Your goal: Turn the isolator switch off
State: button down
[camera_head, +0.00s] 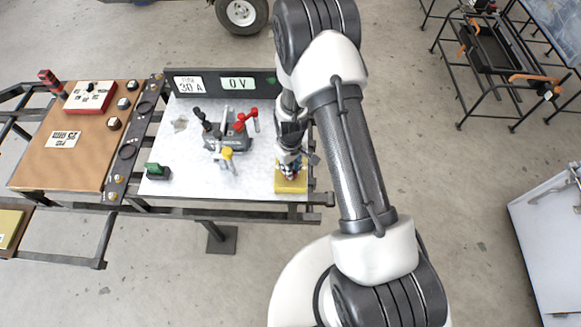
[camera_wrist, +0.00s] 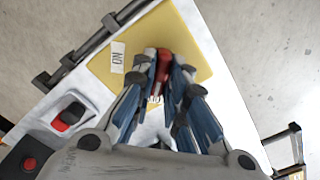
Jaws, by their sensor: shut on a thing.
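The isolator switch is a yellow plate (camera_head: 291,184) at the right front corner of the white panel, partly hidden by my gripper (camera_head: 289,163). In the wrist view the yellow plate (camera_wrist: 190,35) carries a white label (camera_wrist: 117,57) that appears to read ON, turned in the picture. A red handle (camera_wrist: 162,66) stands between the fingers of my gripper (camera_wrist: 162,82). The fingers are shut on the red handle, one on each side. The handle's lower part is hidden by the fingers.
The white panel (camera_head: 185,145) also holds a device with black, red and yellow levers (camera_head: 228,143), left of my gripper. A green-topped switch (camera_head: 157,172) sits at its front left. A display board (camera_head: 237,84) reading 30 A and 0 V stands behind. A brown panel (camera_head: 75,155) lies left.

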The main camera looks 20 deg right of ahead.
jog(key=shift+n, duration=0.4)
jog(key=c, duration=1.6)
grip_release()
notch_tip(320, 180, up, 12)
